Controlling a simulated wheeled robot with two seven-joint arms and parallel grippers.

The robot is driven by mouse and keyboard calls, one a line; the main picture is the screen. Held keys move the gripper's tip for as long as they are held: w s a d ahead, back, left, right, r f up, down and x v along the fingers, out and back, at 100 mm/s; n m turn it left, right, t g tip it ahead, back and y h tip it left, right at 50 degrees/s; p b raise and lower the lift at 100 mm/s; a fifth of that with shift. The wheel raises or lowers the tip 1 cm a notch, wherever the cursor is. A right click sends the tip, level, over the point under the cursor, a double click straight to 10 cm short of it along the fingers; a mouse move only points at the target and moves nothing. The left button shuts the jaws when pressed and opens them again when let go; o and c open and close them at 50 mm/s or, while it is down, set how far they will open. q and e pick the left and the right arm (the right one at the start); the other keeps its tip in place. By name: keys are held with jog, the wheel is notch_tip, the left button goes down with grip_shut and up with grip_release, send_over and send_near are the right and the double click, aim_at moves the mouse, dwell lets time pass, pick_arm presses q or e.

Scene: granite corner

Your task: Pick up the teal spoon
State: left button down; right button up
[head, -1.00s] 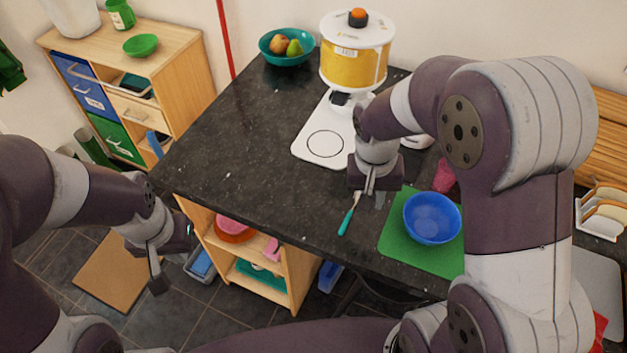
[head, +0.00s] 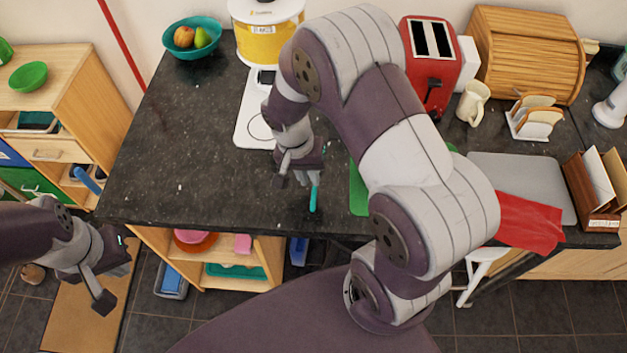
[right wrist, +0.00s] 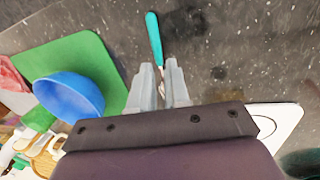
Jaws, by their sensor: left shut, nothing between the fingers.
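The teal spoon (head: 313,200) lies on the dark granite counter near its front edge, teal handle toward the front. In the right wrist view its teal handle (right wrist: 154,38) points away from my right gripper, and its metal part runs back between the fingertips. My right gripper (head: 298,180) is open just above the spoon's metal end; the fingers (right wrist: 160,72) stand apart on either side of it. I cannot tell whether they touch it. My left gripper (head: 103,301) is shut and empty, low beside the counter at the left.
A blue bowl (right wrist: 70,95) stands on a green board (right wrist: 95,60) beside the spoon; my right arm hides the bowl in the head view.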

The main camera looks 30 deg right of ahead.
aim_at(313, 188)
jog(key=f, duration=0.2)
jog(key=d+f, duration=0.1)
jog(key=shift+s, duration=0.3)
jog(key=shift+w+f, duration=0.1)
jog(key=shift+f, duration=0.25)
jog(key=shift+a, duration=0.1)
grip_shut()
